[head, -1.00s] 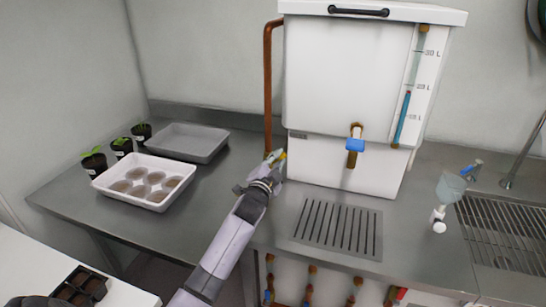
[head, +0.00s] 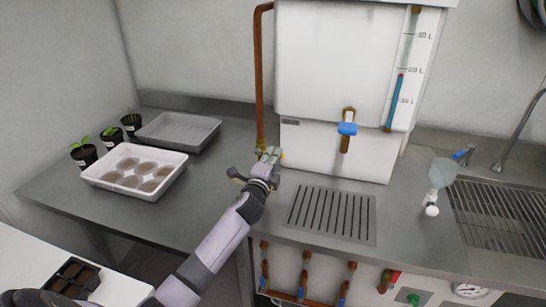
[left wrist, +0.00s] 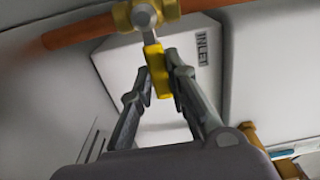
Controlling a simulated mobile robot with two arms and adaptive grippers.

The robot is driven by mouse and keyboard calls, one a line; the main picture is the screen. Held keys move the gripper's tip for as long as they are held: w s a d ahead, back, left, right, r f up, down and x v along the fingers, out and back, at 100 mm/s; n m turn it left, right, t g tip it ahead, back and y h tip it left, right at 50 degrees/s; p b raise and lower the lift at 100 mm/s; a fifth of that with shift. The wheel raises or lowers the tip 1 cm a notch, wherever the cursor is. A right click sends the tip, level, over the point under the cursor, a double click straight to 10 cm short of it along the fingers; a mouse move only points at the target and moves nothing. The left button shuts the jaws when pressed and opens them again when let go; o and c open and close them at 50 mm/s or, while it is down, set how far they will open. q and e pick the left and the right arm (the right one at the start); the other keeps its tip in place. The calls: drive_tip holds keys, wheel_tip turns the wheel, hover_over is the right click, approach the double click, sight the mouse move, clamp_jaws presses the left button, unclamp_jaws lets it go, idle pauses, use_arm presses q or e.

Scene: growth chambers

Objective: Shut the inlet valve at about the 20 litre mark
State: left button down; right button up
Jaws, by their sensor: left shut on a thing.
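The white tank (head: 330,70) stands on the steel bench with a copper inlet pipe (head: 258,80) down its left side. The inlet valve (left wrist: 145,15) shows at the top of the left wrist view, beside the INLET label (left wrist: 203,47). Its yellow lever (left wrist: 157,68) points down from the valve, across the pipe's line. My left gripper (head: 268,155) is shut on this lever and hides most of the valve in the head view. On the gauge, the blue column (head: 395,100) ends just below the 20 L mark. My right gripper is out of view.
A blue-handled outlet tap (head: 347,129) is on the tank's front above a slotted drain (head: 330,213). A white tray (head: 95,177), a grey tray (head: 180,131) and potted seedlings stand at left. A sink rack (head: 500,220) is at right.

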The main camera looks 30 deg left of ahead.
use_arm(q)
drive_tip(key=shift+f, duration=0.1)
idle(0.4)
drive_tip(key=c, duration=1.5)
unclamp_jaws()
drive_tip(key=shift+c, duration=0.2)
drive_tip(key=v, duration=1.2)
